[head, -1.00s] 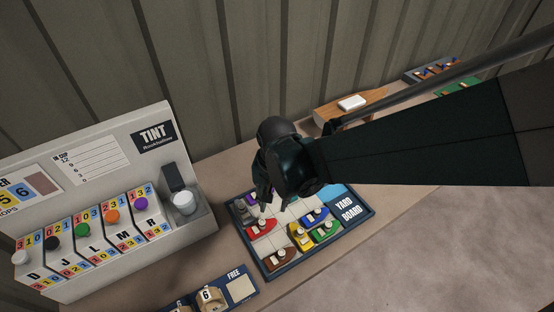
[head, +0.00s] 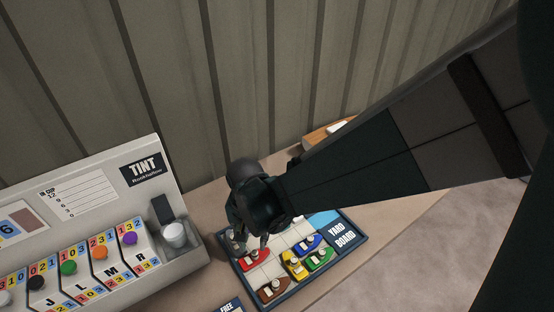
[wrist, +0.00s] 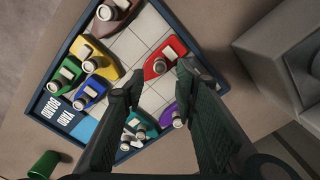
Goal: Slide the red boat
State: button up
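The red boat (head: 256,262) lies on the left part of the yard board (head: 341,237), a tray of pale squares with a dark blue rim. In the wrist view the red boat (wrist: 170,55) carries a pale round peg and sits just past my fingertips. My gripper (wrist: 160,80) is open, its two fingers apart and nothing between them. Its right fingertip is close to the boat's edge; I cannot tell whether they touch. In the head view my gripper (head: 251,236) is low over the board's far left, hiding part of it.
Brown (head: 271,291), yellow (head: 293,266), green (head: 320,259) and blue (head: 307,244) boats stand on the board. A purple boat (wrist: 166,117) and a teal boat (wrist: 140,124) lie near my fingers. The tint machine (head: 100,215) stands left. Pale empty squares lie mid-board.

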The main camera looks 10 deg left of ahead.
aim_at(255, 252)
jog(key=shift+f+b, duration=0.55)
jog(key=shift+f, duration=3.15)
jog(key=shift+c, duration=0.4)
grip_shut()
